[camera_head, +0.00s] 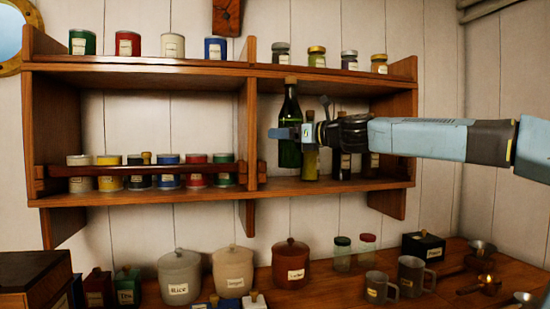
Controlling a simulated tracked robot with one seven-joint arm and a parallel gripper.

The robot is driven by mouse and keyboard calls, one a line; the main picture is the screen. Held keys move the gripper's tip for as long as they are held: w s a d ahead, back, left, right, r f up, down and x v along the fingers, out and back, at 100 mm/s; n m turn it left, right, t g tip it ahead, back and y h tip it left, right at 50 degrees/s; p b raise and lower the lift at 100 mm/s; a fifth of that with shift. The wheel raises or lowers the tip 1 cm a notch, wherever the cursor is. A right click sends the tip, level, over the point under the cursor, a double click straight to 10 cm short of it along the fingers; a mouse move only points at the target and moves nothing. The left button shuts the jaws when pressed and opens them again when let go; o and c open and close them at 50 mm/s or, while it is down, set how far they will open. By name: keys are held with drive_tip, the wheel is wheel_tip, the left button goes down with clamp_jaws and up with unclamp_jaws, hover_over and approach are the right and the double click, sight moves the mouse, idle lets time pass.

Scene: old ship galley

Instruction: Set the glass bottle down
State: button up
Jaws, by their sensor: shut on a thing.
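A dark green glass bottle (290,154) with a cork stands upright in my gripper (290,133), in front of the lower right compartment of the wooden shelf (285,188). My gripper is shut around the middle of the bottle, coming from the right. The bottle's base shows a little above the compartment's board in the picture. How far it is from the shelf in depth, I cannot tell.
A yellow-green bottle (310,164) and dark bottles (342,165) stand in the same compartment, close to the right and partly behind my gripper. A divider (247,130) is to the left. Jars (317,57) line the upper board. Canisters (291,265) and mugs (411,276) crowd the counter below.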

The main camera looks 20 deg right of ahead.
drive_tip(key=w, duration=1.3)
drive_tip(key=f, duration=0.7)
drive_tip(key=shift+w, duration=0.3)
drive_tip(key=o, duration=1.6)
drive_tip(key=shift+f, duration=0.1)
drive_tip(key=shift+s+d, duration=0.1)
drive_tip(key=v, duration=1.2)
